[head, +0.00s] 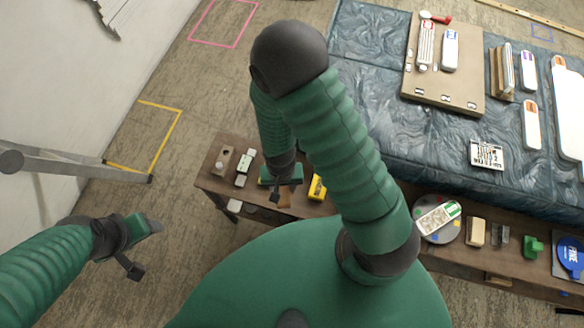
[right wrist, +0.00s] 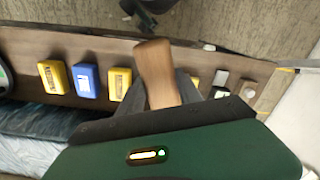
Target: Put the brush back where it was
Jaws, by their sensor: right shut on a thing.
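My right gripper (head: 280,188) is over the narrow wooden bench (head: 325,207), and its jaws are shut on a brown wooden piece (right wrist: 155,72). In the right wrist view this piece, which looks like the brush, sticks out between the fingers. Its part inside the jaws is hidden, and I cannot tell whether it touches the bench. In the head view only a little brown (head: 285,200) shows below the gripper. My left gripper (head: 146,247) is open and empty, over the floor at the left.
The right wrist view shows a blue box (right wrist: 87,80) between yellow ones. A cloth-covered table (head: 365,40) stands behind.

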